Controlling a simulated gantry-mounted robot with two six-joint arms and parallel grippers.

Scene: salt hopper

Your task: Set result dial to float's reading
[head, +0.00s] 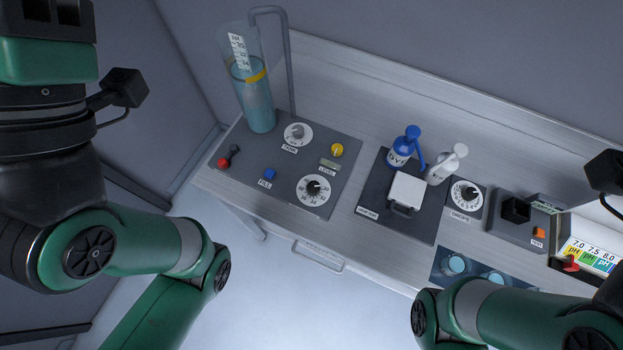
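A clear cylinder (258,105) of bluish liquid stands at the back left of the grey panel. A white strip (239,50) with dark marks shows in its upper part; its figures are too small to read. A yellow band (256,77) sits near the liquid surface; I cannot tell which part is the float. A white numbered dial (315,190) with a black knob is at the panel's front right. A smaller white dial (298,134) with a grey knob is behind it. No label clearly marks the result dial. Neither gripper is in view; only my arm links show.
The panel also holds a red-ended lever (225,162), a blue button (269,174) and a yellow knob (337,150). Right stand blue (403,147) and white (446,165) bottles, a white box (406,192), another dial (466,194) and a pH chart (588,256).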

